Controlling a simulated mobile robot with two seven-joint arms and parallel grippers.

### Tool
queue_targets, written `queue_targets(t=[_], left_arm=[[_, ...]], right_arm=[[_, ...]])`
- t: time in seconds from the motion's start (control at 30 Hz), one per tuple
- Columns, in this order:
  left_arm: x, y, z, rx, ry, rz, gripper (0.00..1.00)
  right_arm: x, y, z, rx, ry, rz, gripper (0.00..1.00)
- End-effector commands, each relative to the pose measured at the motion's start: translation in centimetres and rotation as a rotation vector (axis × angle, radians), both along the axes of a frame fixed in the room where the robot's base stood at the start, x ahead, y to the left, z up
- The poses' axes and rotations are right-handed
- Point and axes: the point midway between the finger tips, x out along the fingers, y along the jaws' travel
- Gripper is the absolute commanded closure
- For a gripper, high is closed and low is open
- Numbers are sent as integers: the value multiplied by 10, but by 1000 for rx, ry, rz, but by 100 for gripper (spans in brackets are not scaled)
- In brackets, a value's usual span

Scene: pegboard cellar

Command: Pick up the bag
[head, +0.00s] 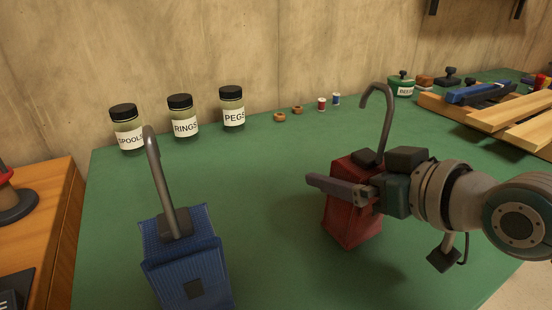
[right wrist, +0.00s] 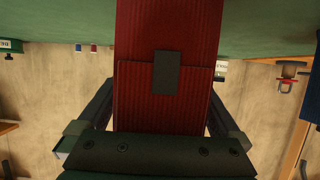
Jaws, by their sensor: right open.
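A red bag (head: 350,221) with a tall grey hook handle stands upright on the green table, right of centre in the head view. A blue bag (head: 188,262) with a similar hook stands at the front left. My right gripper (head: 338,188) is at the red bag, with one finger showing across its upper part. In the right wrist view the red bag (right wrist: 170,105) fills the middle between the two spread fingers, its dark patch facing the camera. The gripper is open; I cannot tell whether either finger touches the bag. My left gripper is not in view.
Labelled jars (head: 183,117) stand along the wall at the back of the green table (head: 270,180). Small rings and thread spools (head: 322,104) lie right of them. Wooden boards (head: 490,112) with tools occupy the back right. The table between the two bags is clear.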

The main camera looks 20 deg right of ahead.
Motion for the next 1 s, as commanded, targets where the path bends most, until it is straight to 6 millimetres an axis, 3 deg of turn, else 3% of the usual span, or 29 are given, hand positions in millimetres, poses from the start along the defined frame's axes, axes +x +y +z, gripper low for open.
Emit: queue_targets(t=[0.2, 0.9, 1.0], left_arm=[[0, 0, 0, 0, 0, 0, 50], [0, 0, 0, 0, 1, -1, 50], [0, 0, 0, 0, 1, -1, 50]], right_arm=[[1, 0, 0, 0, 1, 0, 0], [0, 0, 0, 0, 0, 0, 78], [1, 0, 1, 0, -2, 0, 78]])
